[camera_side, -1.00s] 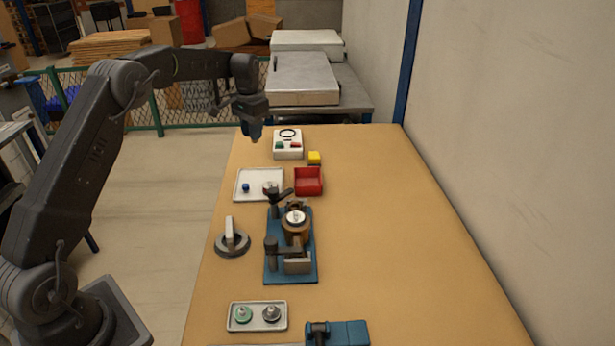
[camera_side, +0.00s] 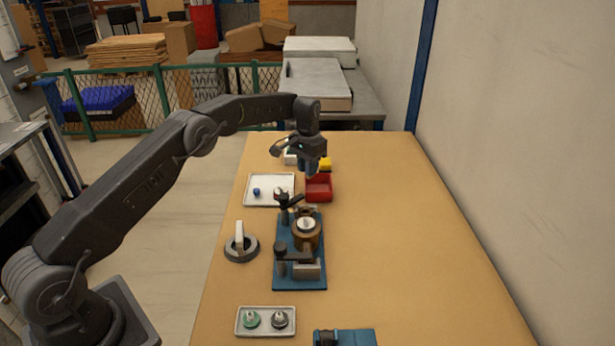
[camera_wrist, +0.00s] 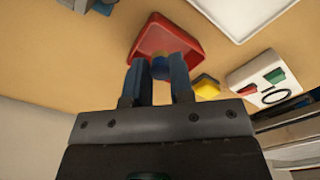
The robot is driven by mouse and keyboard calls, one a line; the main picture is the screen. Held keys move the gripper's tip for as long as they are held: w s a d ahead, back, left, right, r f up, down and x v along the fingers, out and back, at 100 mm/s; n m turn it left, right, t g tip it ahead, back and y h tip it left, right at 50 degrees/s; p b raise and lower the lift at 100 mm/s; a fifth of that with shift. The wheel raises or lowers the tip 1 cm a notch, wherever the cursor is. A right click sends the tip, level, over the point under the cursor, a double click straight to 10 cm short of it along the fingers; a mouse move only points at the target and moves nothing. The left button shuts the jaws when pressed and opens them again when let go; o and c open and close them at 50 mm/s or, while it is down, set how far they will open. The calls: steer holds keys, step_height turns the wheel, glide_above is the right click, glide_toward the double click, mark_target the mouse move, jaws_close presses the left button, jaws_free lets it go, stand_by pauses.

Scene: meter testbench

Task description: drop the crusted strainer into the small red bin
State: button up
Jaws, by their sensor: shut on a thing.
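My gripper (camera_side: 313,172) is above the small red bin (camera_side: 319,191), its fingers pointing down. In the wrist view its two blue fingers (camera_wrist: 160,72) are shut on a small dark blue and brown piece, which I take to be the crusted strainer (camera_wrist: 160,66). The fingers hide most of it, and it cannot be made out in the side view. The red bin is open-topped and also shows in the wrist view (camera_wrist: 150,35), beyond the fingertips. The held piece overlaps the bin's near part there; its height above the bin is unclear.
A white tray (camera_side: 262,202) left of the bin holds a small blue piece and a grey piece. The blue fixture (camera_side: 300,279) stands in front. The table's right side is clear.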

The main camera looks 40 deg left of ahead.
steer(key=shift+f, duration=1.65)
steer(key=shift+f, duration=0.3)
steer(key=shift+f, duration=0.35)
steer(key=o, duration=0.7)
